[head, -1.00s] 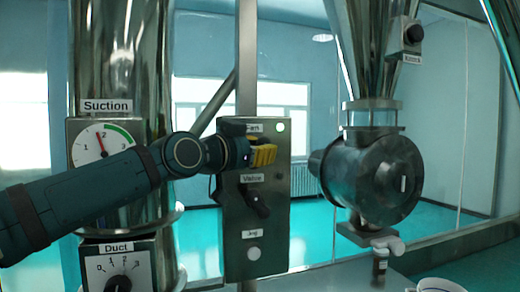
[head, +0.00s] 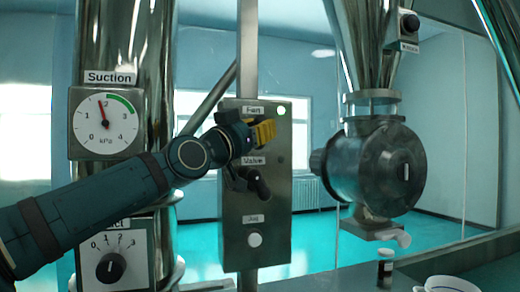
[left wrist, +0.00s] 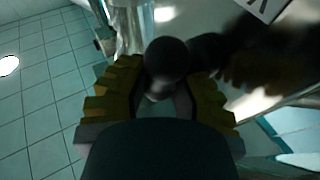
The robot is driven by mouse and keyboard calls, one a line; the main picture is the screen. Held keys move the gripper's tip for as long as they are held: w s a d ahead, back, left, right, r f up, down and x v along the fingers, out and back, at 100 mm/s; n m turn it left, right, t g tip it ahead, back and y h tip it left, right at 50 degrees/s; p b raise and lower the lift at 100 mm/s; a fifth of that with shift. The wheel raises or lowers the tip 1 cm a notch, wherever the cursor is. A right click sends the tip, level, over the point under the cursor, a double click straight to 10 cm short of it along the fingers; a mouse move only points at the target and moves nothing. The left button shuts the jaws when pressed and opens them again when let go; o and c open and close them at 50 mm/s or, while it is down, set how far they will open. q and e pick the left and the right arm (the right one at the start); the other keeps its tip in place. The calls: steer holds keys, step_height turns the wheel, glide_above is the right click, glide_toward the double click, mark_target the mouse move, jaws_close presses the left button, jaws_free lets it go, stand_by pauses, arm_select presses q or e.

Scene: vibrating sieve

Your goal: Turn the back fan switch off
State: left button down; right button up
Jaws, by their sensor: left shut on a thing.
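A grey control panel (head: 240,210) stands in the middle of the head view, with labels Fan, Valve and Jog from top to bottom. My left gripper (head: 264,133), with yellow fingers, is at the Fan label (head: 253,110) and covers the fan switch there. In the left wrist view a dark round knob (left wrist: 167,60) sits between the yellow fingers, and the gripper is shut on it. The valve handle (head: 256,183) is just below the gripper. My right gripper is out of view.
A suction gauge (head: 104,123) with its needle near 2 and a duct dial (head: 111,266) are on the left column. A round metal valve housing (head: 375,172) hangs right of the panel. The jog button (head: 254,240) is low on the panel.

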arm_select(q)
steer(key=n+t+b, duration=0.1)
steer(key=n+t, duration=0.3)
steer(key=shift+s+a+t, duration=0.1)
steer(key=shift+a+t, duration=0.05)
steer(key=shift+t, duration=0.25)
steer(key=shift+a+n+t+y, duration=0.15)
steer(key=shift+n+t+y, duration=1.25)
steer(key=shift+n+t, duration=0.8)
steer(key=shift+n+y, duration=0.4)
steer(key=shift+n, duration=0.3)
steer(key=c, duration=1.1)
jaws_free()
steer(key=shift+f, duration=0.1)
steer(key=v, duration=1.2)
